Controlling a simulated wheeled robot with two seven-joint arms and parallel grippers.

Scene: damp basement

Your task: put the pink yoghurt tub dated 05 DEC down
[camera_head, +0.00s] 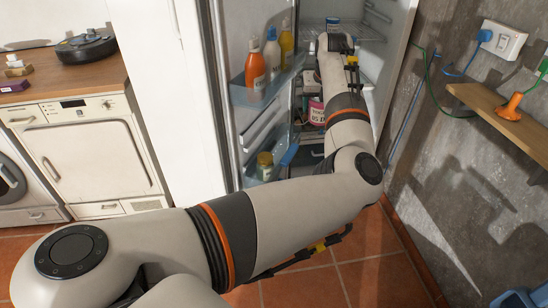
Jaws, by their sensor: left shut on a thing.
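A pink and white yoghurt tub (316,110) shows inside the open fridge, just left of my left forearm. My left arm reaches from the lower left into the fridge, and the dark wrist end of my left gripper (336,43) is high in the opening. The fingertips are hidden, so I cannot see their contact with the tub or whether its base touches a shelf. My right gripper is not in view.
The open fridge door (243,130) on the left holds several bottles, among them an orange one (255,64). A blue-topped container (333,21) is on the upper shelf. A rough wall with a wooden shelf (500,121) is close on the right.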

